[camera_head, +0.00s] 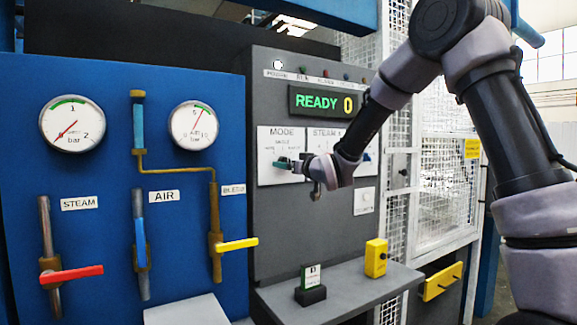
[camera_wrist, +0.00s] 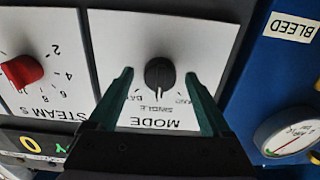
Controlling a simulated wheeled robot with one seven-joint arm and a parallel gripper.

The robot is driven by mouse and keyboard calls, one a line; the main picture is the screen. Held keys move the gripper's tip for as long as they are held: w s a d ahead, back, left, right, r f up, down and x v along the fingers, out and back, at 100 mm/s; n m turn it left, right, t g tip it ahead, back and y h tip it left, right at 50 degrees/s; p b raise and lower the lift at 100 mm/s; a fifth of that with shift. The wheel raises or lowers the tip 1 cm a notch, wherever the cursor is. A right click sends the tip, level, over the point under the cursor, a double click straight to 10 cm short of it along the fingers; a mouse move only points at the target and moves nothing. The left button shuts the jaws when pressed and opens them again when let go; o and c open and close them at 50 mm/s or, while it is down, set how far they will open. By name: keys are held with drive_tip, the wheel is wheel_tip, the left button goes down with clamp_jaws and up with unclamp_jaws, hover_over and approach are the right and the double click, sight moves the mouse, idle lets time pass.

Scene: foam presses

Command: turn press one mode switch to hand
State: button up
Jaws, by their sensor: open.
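The press panel's white MODE plate (camera_head: 280,142) carries the mode switch, a round black knob (camera_wrist: 160,74). In the wrist view the plate is upside down, with SINGLE printed just below the knob and partly hidden labels to either side. The knob's pale mark seems to point toward SINGLE. My gripper (camera_head: 291,163) is in front of the MODE plate. In the wrist view its two green fingers (camera_wrist: 159,77) are open, one on each side of the knob, with gaps visible. In the head view my gripper hides the knob.
The STEAM plate with a red knob (camera_wrist: 22,71) is beside MODE. A READY 0 display (camera_head: 325,103) is above. A shelf (camera_head: 345,290) below bears a small card stand (camera_head: 311,285) and a yellow box (camera_head: 376,258). Blue panel gauges and valves are left.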

drive_tip(key=shift+w+a, duration=0.1)
clamp_jaws()
idle(0.3)
drive_tip(key=n, duration=0.8)
drive_tip(key=shift+n, duration=0.4)
idle(0.5)
unclamp_jaws()
